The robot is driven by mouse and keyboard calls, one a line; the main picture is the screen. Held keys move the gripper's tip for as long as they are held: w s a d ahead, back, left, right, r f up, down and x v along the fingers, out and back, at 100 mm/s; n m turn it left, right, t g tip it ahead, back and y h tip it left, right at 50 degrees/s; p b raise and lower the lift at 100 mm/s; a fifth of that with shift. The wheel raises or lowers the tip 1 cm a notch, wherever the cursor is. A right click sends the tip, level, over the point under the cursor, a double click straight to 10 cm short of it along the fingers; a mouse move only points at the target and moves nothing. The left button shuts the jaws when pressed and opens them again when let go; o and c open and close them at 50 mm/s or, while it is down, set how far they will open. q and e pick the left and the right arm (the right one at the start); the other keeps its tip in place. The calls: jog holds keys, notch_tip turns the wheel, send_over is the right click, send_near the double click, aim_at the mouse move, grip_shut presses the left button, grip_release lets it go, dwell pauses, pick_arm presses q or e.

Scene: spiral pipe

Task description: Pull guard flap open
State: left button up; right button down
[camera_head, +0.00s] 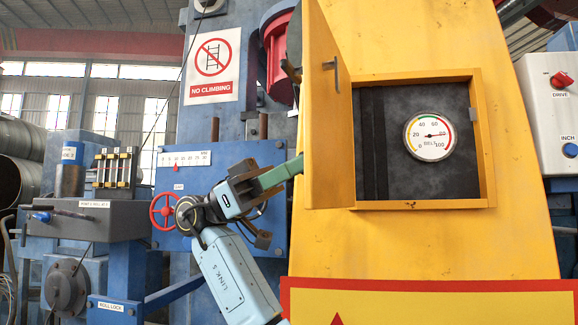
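The guard flap (328,130) is a tall yellow door at the left of a square opening in the yellow housing. It stands swung out toward me, with a small grey handle (336,74) on the face I see. The opening is uncovered and shows a dark panel with a round gauge (430,137). My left gripper (282,174) is just left of the flap, with a green tip reaching to the flap's left edge. I cannot tell whether it touches the flap or how its fingers are set. My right gripper is out of view.
A white control box (552,110) with a red knob is at the right. A red handwheel (166,211) and a blue panel (215,180) stand behind my arm. A grey-topped console (85,220) is at the left. A red-edged sign (430,303) is below the opening.

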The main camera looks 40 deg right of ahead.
aim_at(333, 118)
pick_arm(q)
jog(key=shift+s, duration=0.3)
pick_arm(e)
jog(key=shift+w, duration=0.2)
pick_arm(q)
jog(key=shift+w, duration=0.1)
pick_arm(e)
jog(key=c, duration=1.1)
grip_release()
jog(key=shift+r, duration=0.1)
pick_arm(q)
jog(key=shift+r+p, duration=0.65)
jog(key=shift+r, duration=0.05)
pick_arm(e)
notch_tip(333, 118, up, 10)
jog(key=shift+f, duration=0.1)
